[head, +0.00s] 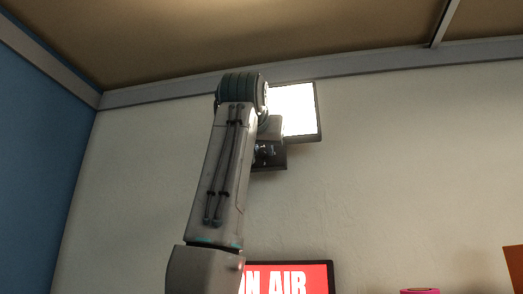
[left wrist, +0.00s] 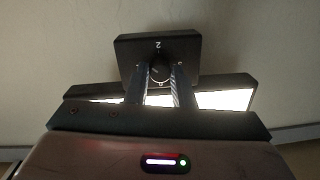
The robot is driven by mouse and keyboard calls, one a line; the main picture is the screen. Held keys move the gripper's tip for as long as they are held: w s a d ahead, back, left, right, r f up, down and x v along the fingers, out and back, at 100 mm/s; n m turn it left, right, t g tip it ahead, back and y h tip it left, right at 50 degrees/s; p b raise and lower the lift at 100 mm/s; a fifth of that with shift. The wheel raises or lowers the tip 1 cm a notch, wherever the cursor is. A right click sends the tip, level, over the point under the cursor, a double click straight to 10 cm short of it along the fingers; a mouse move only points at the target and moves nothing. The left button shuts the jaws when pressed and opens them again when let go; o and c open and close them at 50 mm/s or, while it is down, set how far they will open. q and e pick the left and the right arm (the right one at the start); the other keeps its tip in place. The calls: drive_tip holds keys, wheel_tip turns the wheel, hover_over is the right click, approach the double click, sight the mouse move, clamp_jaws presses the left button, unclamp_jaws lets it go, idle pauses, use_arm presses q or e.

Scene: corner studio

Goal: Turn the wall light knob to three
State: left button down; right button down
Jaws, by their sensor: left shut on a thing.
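The wall light knob (left wrist: 160,66) is a dark round dial on a black plate (left wrist: 187,47) with small pale marks. A figure like a 2 shows upside down at the plate's edge in the left wrist view. My left gripper (left wrist: 160,74) has one finger on each side of the knob and is shut on it. In the head view the plate (head: 275,165) is partly hidden behind my left gripper (head: 264,152). I cannot tell which mark the knob points to. The wall light (head: 299,110) is a bright white panel just above the plate. My right gripper is out of view.
A red ON AIR sign (head: 300,279) is on the wall below, partly covered by my left arm. A pink thing (head: 420,291) shows at the bottom edge and an orange one (head: 514,265) at the lower right. The wall right of the light is bare.

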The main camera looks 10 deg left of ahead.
use_arm(q)
drive_tip(key=m+b, duration=0.1)
drive_tip(key=m, duration=0.2)
drive_tip(key=shift+f+m, duration=0.1)
drive_tip(key=shift+m, duration=0.2)
drive_tip(key=m+b, duration=0.1)
drive_tip(key=m, duration=0.2)
drive_tip(key=shift+m, duration=0.3)
drive_tip(key=m+t+b, duration=0.1)
drive_tip(key=m, duration=0.5)
drive_tip(key=shift+b, duration=0.3)
drive_tip(key=m, duration=0.4)
drive_tip(key=shift+f+b, duration=0.1)
drive_tip(key=shift+b, duration=0.3)
drive_tip(key=m, duration=0.4)
drive_tip(key=shift+b, duration=0.35)
drive_tip(key=m+h, duration=0.1)
drive_tip(key=m, duration=0.5)
drive_tip(key=shift+b, duration=0.35)
drive_tip(key=shift+m, duration=0.4)
drive_tip(key=c, duration=1.3)
unclamp_jaws()
drive_tip(key=shift+o, duration=0.2)
